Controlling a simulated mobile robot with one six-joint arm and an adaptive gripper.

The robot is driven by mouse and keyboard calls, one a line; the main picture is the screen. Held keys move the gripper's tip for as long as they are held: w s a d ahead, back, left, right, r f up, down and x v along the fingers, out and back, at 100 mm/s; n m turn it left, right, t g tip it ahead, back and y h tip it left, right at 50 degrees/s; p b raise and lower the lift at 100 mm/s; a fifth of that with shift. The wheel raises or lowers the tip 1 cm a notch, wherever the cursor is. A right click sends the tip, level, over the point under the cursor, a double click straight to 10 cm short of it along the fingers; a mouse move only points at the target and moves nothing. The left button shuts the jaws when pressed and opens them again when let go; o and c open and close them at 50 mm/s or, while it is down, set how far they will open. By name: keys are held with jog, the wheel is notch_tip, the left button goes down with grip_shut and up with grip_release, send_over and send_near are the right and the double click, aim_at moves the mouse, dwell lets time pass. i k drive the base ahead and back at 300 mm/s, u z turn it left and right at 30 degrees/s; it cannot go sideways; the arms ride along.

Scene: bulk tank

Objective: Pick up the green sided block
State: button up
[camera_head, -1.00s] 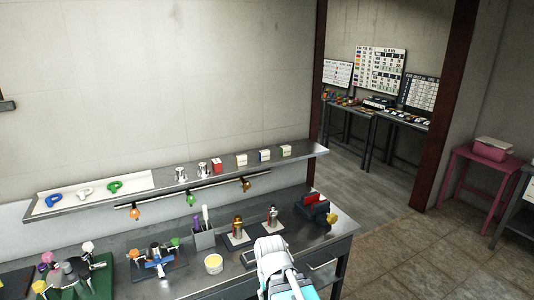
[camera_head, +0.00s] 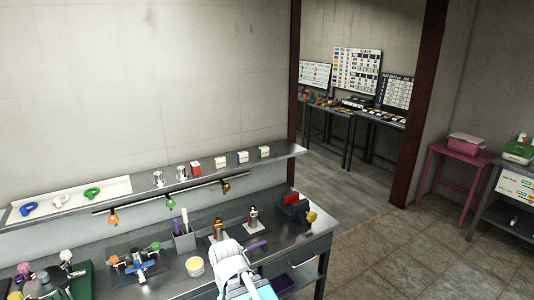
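A small white block with a green side (camera_head: 264,152) stands on the metal wall shelf (camera_head: 285,152), near its right end. Beside it on the left stands a similar white block with a blue side (camera_head: 243,157), and left of that one with a red side (camera_head: 220,162). The blocks stand apart from each other. White and cyan parts of my arm show at the bottom centre, in front of the bench and well below the shelf. The fingers of my gripper cannot be made out.
The bench (camera_head: 300,243) below holds a grey holder (camera_head: 184,242), a white tub (camera_head: 195,266) and metal fittings. Open floor lies to the right.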

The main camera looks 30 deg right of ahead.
aim_at(264, 152)
jog(key=u, duration=0.1)
jog(key=i, duration=1)
jog(key=z, duration=0.05)
